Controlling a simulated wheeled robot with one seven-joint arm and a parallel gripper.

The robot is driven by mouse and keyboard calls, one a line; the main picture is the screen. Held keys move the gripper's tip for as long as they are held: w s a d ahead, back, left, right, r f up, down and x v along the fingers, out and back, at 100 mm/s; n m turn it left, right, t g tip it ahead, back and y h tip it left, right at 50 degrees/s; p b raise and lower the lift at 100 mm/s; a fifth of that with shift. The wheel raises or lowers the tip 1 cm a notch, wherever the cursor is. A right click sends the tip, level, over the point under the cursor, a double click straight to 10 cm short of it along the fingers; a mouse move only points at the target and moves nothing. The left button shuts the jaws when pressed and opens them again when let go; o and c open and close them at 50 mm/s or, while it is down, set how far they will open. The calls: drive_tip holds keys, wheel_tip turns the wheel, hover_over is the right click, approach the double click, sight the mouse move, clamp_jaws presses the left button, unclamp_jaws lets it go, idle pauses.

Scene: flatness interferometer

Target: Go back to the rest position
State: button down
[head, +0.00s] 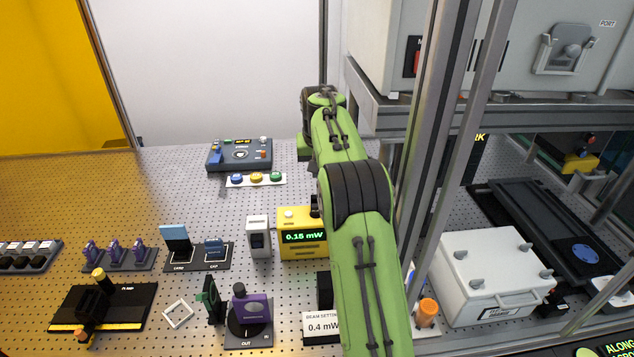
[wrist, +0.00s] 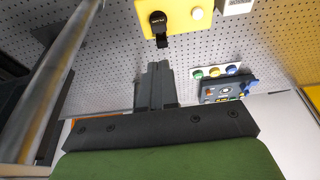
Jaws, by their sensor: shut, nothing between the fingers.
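My gripper (wrist: 157,80) shows in the wrist view as two dark fingers held together, with nothing between them. It points toward the yellow power meter (wrist: 182,14) and appears clear of it, over the perforated table (wrist: 110,55). In the head view my green arm reaches up and away over the table's right part, and the fingers are hidden. The yellow power meter (head: 303,252), reading 0.15 mW, stands just left of my arm.
A metal frame post (head: 440,120) rises close to the right of my arm. A grey control box (head: 240,154) and a strip of coloured buttons (head: 256,179) lie left of it. A white lidded box (head: 490,285) is at right.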

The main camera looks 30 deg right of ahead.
drive_tip(key=shift+d+r, duration=0.1)
drive_tip(key=shift+r, duration=0.5)
drive_tip(key=s+a+r+n+t+b, duration=0.1)
drive_tip(key=s+a+r+b, duration=0.15)
drive_tip(key=s+a, duration=0.45)
drive_tip(key=s+a+r+n+b, duration=0.1)
drive_tip(key=s+a+r, duration=0.3)
drive_tip(key=s+a, duration=0.25)
drive_tip(key=s+a+f+n, duration=0.1)
drive_tip(key=s+a+f, duration=0.1)
drive_tip(key=s, duration=0.5)
drive_tip(key=s+a+f+n+t+y+b, duration=0.1)
drive_tip(key=s+a+f, duration=0.1)
drive_tip(key=s+f, duration=0.3)
drive_tip(key=s+a+f+n+b, duration=0.1)
drive_tip(key=s+a+f, duration=0.2)
drive_tip(key=s, duration=0.7)
drive_tip(key=shift+f+t, duration=0.3)
drive_tip(key=shift+f, duration=0.2)
